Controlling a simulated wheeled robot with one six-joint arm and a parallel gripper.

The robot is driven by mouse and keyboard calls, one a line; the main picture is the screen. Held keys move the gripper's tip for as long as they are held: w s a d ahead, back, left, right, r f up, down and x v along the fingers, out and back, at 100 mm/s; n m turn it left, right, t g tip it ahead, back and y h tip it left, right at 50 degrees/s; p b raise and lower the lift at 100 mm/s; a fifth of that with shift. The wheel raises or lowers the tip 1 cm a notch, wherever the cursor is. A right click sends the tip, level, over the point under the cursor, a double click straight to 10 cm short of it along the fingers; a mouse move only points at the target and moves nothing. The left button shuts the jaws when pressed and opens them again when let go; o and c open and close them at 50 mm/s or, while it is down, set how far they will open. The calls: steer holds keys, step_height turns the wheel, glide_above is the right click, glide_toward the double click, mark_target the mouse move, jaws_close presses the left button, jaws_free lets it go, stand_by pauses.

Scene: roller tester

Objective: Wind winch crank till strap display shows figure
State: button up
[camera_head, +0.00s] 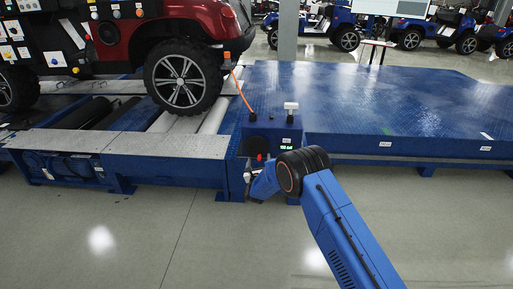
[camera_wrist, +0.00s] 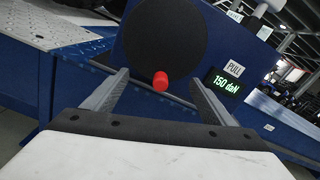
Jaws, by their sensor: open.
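The winch's black crank disc (camera_wrist: 165,38) faces my wrist camera, with a red knob (camera_wrist: 160,80) low on its face. The knob also shows in the head view (camera_head: 260,157). My gripper (camera_wrist: 158,92) is open; its two grey fingers stand on either side of the knob in the wrist picture, and I cannot tell whether either touches it. The strap display (camera_wrist: 222,84) reads 150 daN in green, under a PULL label (camera_wrist: 233,69). An orange strap (camera_head: 241,90) runs from the winch box (camera_head: 258,128) up to the red vehicle.
The red vehicle's wheel (camera_head: 184,78) stands on the tester rollers (camera_head: 215,117). A blue platform (camera_head: 380,100) lies right of the winch, and a blue frame with grey plates (camera_head: 170,145) lies left. The floor (camera_head: 130,235) in front is clear.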

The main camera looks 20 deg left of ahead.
steer(key=shift+v, duration=2.45)
